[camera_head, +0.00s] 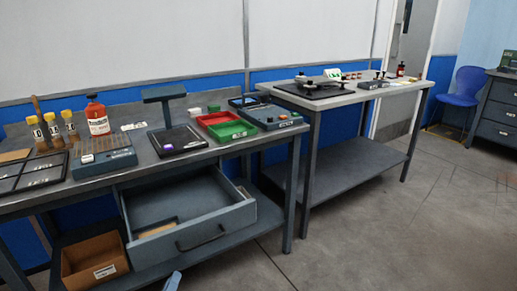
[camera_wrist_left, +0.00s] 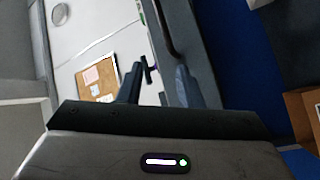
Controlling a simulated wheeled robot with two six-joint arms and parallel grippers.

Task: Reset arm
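My left gripper (camera_head: 172,281) shows only as a small blue-grey tip at the bottom edge of the head view, in front of the open drawer and apart from it. In the left wrist view its two fingers (camera_wrist_left: 158,69) stand apart with a gap between them, and I see nothing held. The wrist camera looks past the fingers at a dark grey edge, a white wall and a cork board (camera_wrist_left: 98,78). My right gripper is in neither view.
The drawer (camera_head: 200,226) of the near bench is pulled out. A cardboard box (camera_head: 95,262) sits on the shelf below. Bottles, a red bin (camera_head: 215,118), a green tray (camera_head: 232,131) and devices crowd the benchtop. A second bench (camera_head: 345,97) stands behind; floor at right is clear.

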